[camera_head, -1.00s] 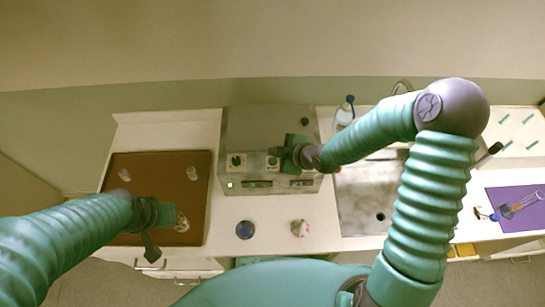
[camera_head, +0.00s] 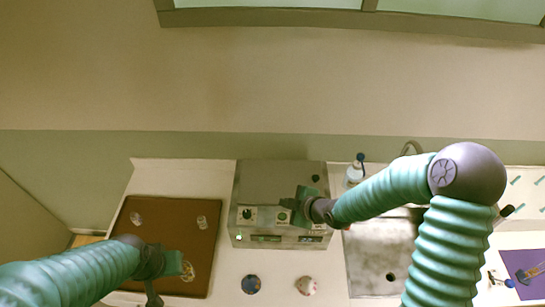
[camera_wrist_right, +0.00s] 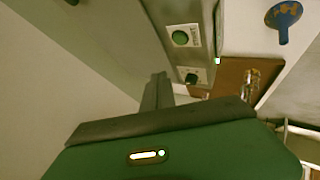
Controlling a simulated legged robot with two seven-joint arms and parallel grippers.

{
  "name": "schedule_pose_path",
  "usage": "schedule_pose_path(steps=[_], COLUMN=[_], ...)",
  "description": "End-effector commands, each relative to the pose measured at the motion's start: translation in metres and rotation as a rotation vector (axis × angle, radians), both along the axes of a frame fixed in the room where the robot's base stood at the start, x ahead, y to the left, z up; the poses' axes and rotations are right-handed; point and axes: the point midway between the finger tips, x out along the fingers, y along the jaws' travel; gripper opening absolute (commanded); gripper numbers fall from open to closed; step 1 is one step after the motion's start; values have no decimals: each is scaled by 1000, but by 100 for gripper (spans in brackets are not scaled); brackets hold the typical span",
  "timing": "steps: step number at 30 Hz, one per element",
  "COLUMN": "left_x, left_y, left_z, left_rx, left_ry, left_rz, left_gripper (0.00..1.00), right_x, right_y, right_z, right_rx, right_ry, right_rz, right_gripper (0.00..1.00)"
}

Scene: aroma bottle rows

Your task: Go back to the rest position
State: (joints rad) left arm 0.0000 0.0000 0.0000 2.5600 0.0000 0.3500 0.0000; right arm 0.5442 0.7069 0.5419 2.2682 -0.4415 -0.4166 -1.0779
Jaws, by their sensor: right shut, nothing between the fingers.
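My right gripper (camera_head: 292,207) is over the front of the grey metal machine (camera_head: 275,176), close to its knobs. In the right wrist view its two fingers (camera_wrist_right: 157,92) are together with nothing between them. That view also shows a green knob (camera_wrist_right: 180,38) and a black knob (camera_wrist_right: 192,77) on the machine's front, apart from the fingertips. My left gripper (camera_head: 165,268) is above the right part of the brown tray (camera_head: 165,235); its fingers are too unclear to tell whether they are open.
Small glass bottles (camera_head: 201,222) stand on the brown tray. A blue round item (camera_head: 251,284) and a white-and-red one (camera_head: 306,286) lie before the machine. A metal sink area (camera_head: 365,265), a wash bottle (camera_head: 354,174) and a purple mat (camera_head: 520,263) are to the right.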

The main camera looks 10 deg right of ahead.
Motion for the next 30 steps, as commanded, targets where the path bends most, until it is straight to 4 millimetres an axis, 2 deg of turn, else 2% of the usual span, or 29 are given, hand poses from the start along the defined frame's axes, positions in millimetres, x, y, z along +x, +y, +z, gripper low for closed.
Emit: schedule_pose_path(steps=[2,5,9,12,16,18,21,30], left_x=[0,0,0,-1,-1,-1,0,0], left_y=[0,0,0,0,0,0,0,0], left_z=[-3,-31,-98,-141,-182,-191,-192,-187], left_rx=[0,0,0,0,0,0,0,0], left_ry=[0,-1,1,1,1,1,0,-1], left_rz=[0,0,0,0,0,0,0,0], left_gripper=[0,0,0,0,0,0,0,0], right_x=[-1,-16,-64,-104,-152,-170,-181,-181], right_y=[-1,-9,-43,-63,-73,-73,-72,-72], right_z=[-4,-33,-89,-112,-129,-131,-128,-124], right_rx=[-1,-13,-17,32,154,208,246,248], right_ry=[8,92,314,446,570,616,649,653], right_rz=[-6,-71,-370,-658,-1003,-1120,-1196,-1204], right_gripper=[0,0,0,0,0,0,0,0])
